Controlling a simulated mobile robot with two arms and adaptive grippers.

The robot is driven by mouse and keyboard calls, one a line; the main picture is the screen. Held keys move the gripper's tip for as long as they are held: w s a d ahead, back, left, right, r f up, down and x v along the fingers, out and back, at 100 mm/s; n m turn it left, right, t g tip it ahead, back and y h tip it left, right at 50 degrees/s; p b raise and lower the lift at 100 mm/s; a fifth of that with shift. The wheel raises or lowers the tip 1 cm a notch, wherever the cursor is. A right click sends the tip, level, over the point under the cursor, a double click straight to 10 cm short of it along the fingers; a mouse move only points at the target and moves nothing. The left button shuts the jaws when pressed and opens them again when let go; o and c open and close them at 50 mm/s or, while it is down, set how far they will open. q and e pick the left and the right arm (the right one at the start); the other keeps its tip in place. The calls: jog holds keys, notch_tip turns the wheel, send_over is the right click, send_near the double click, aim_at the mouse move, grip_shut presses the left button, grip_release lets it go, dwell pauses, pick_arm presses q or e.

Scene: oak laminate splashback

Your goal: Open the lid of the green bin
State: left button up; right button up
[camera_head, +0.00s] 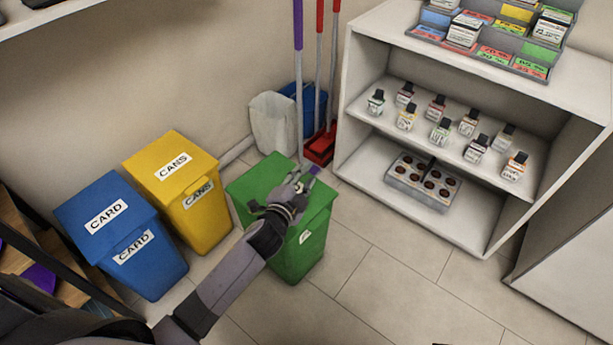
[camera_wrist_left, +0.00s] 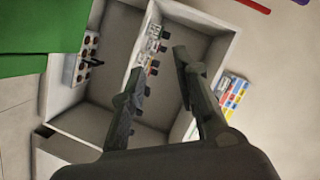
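The green bin (camera_head: 302,252) stands on the tiled floor, right of the yellow bin. Its green lid (camera_head: 258,180) lies shut on top. My left gripper (camera_head: 304,180) is over the lid's right part in the head view; whether it touches the lid is unclear. In the left wrist view, the left gripper's two fingers (camera_wrist_left: 157,62) are spread apart with nothing between them. Green of the bin (camera_wrist_left: 30,75) fills the upper left of that view, beside the fingers. My forearm and hand hide part of the bin's front and lid. My right gripper does not show.
A yellow cans bin (camera_head: 205,225) and a blue card bin (camera_head: 150,265) stand left. Behind are a pale wastebasket (camera_head: 272,125), a red dustpan (camera_head: 321,146) and upright poles. A white shelf unit (camera_head: 440,225) with bottles stands right. Floor (camera_head: 385,290) in front of it is clear.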

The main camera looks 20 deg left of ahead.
pick_arm(q)
jog(key=shift+w+d+f, duration=0.1)
jog(key=shift+w+f, duration=0.05)
jog(key=shift+w, duration=0.45)
jog(key=shift+c, duration=0.5)
grip_shut()
jog(key=shift+o, duration=0.5)
grip_release()
jog(key=shift+s, duration=0.1)
